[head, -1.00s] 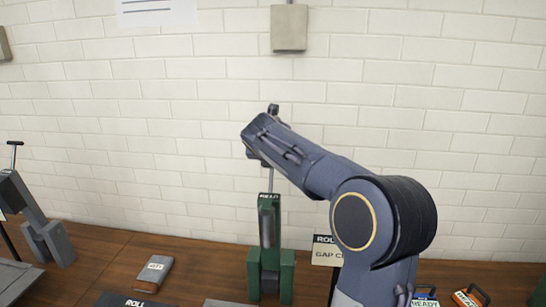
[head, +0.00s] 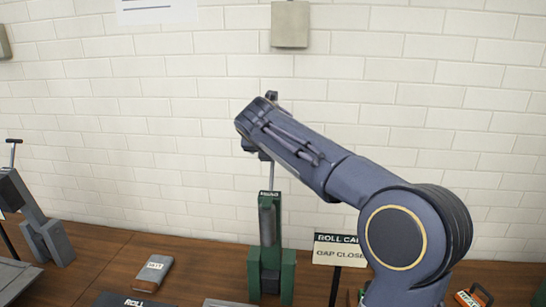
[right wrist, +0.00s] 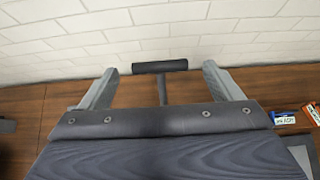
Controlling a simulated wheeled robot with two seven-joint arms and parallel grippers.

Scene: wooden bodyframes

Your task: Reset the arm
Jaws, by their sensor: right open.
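My right arm reaches in from the lower right of the head view, and its wrist end is beside the top of a green stand (head: 268,235) with a thin upright rod. The gripper's jaws are hard to make out there. In the right wrist view my right gripper (right wrist: 160,85) shows two grey fingers spread apart. A dark horizontal handle (right wrist: 160,66) on a thin post shows between and beyond the fingertips; I see no contact with them. My left gripper is in neither view.
A sign reading "GAP CLOSE" (head: 340,252) stands right of the green stand. A grey lever device (head: 45,235) is at the left. A small labelled block (head: 153,273) lies on the wooden bench (head: 105,255). A white brick wall (head: 400,120) is behind. Labelled pieces (right wrist: 284,117) lie at the right.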

